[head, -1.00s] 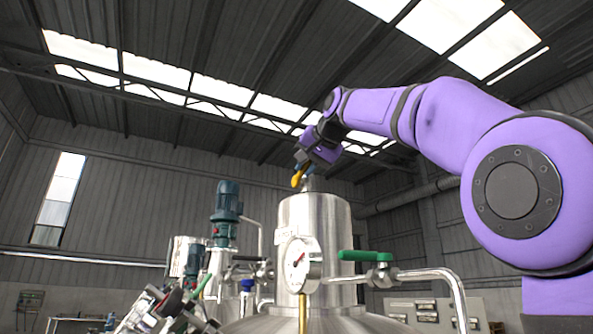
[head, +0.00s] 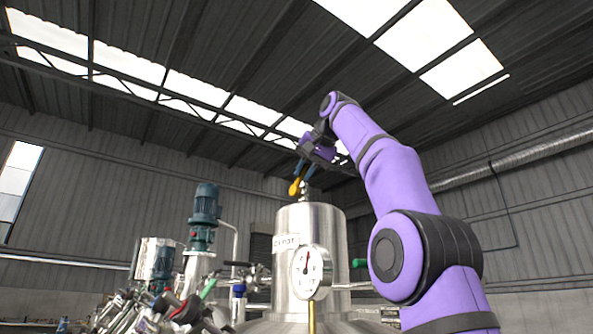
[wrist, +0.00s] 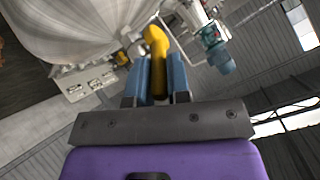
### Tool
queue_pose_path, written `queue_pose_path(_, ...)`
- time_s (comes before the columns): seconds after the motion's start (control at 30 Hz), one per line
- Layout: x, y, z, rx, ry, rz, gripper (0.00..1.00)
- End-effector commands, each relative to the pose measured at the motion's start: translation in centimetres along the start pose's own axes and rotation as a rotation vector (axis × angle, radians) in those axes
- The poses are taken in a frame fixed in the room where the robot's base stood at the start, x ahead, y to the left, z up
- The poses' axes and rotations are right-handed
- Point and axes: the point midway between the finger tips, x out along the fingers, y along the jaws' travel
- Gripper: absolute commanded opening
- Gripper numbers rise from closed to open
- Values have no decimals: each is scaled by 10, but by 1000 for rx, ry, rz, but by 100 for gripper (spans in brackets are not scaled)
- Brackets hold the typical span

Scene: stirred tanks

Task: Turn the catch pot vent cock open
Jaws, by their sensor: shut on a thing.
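The catch pot (head: 311,222) is a steel cylinder with a partly readable label, in the middle of the head view. The vent cock's yellow handle (head: 294,187) shows above its top, slanting down to the left. My gripper (head: 301,172) has reached it from above, and its blue fingers are shut on the handle. In the wrist view the yellow handle (wrist: 156,45) sticks out between the two blue fingers of my gripper (wrist: 158,75). The cock's body is mostly hidden, so its exact angle cannot be told.
A dial gauge (head: 312,272) sits on the front of the pot. A green lever (head: 360,263) at right is partly hidden behind my arm. A blue-green motor (head: 204,205) and a cluster of pipes and valves stand at left.

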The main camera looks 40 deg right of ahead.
Motion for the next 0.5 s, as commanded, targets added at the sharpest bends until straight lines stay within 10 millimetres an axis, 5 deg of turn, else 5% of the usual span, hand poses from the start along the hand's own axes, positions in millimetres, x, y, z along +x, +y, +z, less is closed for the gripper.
queue_pose_path(0.5, 1, 8, -1, 1, -27, 19, 0)
